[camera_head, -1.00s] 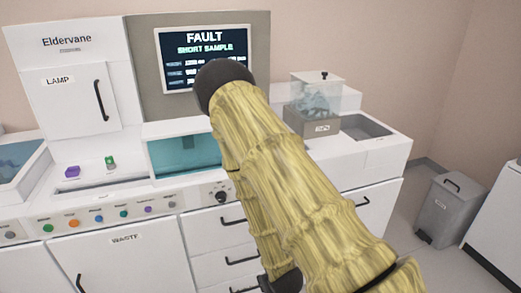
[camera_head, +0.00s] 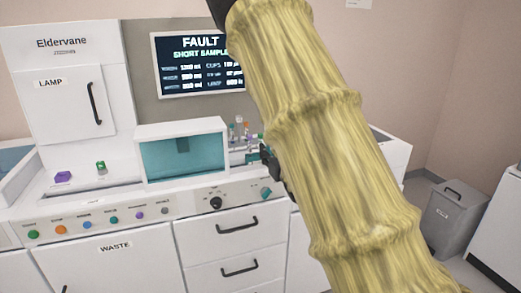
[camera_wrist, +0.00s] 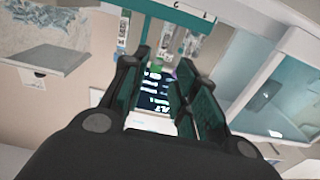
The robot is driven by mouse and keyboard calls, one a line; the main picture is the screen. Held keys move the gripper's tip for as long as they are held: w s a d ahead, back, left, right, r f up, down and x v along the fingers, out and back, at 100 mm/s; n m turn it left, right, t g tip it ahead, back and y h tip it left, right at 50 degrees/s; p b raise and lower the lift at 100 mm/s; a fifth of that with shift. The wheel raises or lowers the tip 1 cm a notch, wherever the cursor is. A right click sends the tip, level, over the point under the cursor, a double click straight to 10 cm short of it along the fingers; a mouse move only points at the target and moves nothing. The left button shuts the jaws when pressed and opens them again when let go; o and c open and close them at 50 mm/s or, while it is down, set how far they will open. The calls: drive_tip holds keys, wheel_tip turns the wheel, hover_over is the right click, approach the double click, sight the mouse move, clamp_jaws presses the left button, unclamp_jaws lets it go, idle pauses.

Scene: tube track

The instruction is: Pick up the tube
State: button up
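Several small tubes with coloured caps (camera_head: 240,132) stand upright in a teal rack on the counter, right of the teal-windowed box. I cannot tell which one the task means. In the wrist view, which looks tipped over, tubes hang from the top edge, one at the left (camera_wrist: 124,32) and others at the right (camera_wrist: 192,42). My gripper (camera_wrist: 160,85) is open, its dark fingers apart with no tube clearly between them. In the head view, a dark part of it shows beside the rack, mostly hidden behind my arm.
The teal-windowed box (camera_head: 183,150) stands just left of the rack. A screen (camera_head: 200,65) reading FAULT, SHORT SAMPLE is behind. A grey bin (camera_head: 454,212) stands at the right.

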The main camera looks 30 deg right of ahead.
sight(260, 140)
drive_tip(key=x, duration=0.3)
drive_tip(key=shift+w+d, duration=0.1)
drive_tip(key=shift+w, duration=0.25)
drive_tip(key=shift+r+p+x, duration=0.1)
drive_tip(key=shift+p+x, duration=0.2)
drive_tip(key=shift+x, duration=1)
drive_tip(key=shift+r+p+x, duration=0.15)
drive_tip(key=shift+p+x, duration=0.1)
drive_tip(key=shift+x, duration=1.1)
drive_tip(key=shift+c, duration=0.4)
drive_tip(key=c, duration=0.5)
